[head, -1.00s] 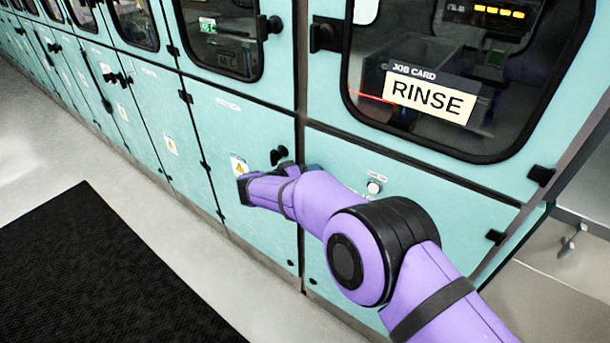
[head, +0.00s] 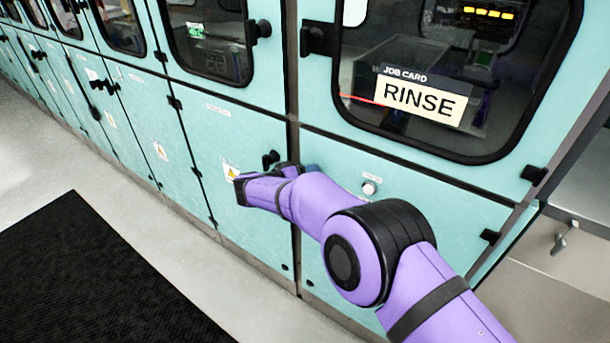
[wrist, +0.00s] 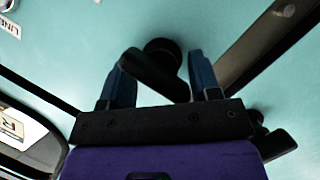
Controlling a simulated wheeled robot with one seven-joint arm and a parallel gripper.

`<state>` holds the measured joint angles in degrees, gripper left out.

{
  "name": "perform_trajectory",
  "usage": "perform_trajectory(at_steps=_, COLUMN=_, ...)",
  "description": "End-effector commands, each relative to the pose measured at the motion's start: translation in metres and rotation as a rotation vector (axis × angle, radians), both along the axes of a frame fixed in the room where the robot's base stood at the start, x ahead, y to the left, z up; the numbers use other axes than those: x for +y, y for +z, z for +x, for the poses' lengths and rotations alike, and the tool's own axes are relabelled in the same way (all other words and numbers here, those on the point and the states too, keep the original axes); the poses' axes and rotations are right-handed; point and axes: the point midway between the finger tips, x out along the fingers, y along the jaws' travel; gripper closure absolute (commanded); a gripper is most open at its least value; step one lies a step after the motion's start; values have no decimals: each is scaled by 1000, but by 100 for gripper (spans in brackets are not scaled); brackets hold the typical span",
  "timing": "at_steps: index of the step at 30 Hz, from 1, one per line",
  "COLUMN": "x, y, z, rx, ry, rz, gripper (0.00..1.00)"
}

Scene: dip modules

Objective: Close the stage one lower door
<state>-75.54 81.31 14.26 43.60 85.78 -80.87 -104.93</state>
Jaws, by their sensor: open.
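The teal lower door (head: 430,205) under the RINSE window looks nearly flush with the cabinet front in the head view; I cannot tell if a small gap is left. No stage number is readable. In the wrist view my gripper (wrist: 165,80) is open, its two blue fingers on either side of a black handle (wrist: 155,75) on a teal panel (wrist: 75,50). I cannot tell whether they touch it. In the head view my purple arm hides most of the gripper and that handle.
The neighbouring lower door (head: 235,135), with a warning sticker and black handle (head: 271,160), is left of the brown post (head: 293,90). The RINSE window (head: 480,140) is above right. A black mat (head: 80,275) lies on the floor at left.

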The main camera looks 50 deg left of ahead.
Motion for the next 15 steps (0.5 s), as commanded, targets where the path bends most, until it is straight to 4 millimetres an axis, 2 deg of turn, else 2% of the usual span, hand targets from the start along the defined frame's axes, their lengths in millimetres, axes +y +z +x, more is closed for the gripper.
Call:
perform_trajectory(at_steps=1, x=-3, y=0, z=8, rx=-5, ry=-9, rz=0, gripper=42)
perform_trajectory(at_steps=8, x=-3, y=0, z=7, rx=-3, ry=-7, rz=0, gripper=42)
perform_trajectory(at_steps=11, x=-2, y=1, z=1, rx=-2, ry=-6, rz=-1, gripper=42)
perform_trajectory(at_steps=15, x=0, y=7, z=-20, rx=-2, ry=-2, rz=2, gripper=42)
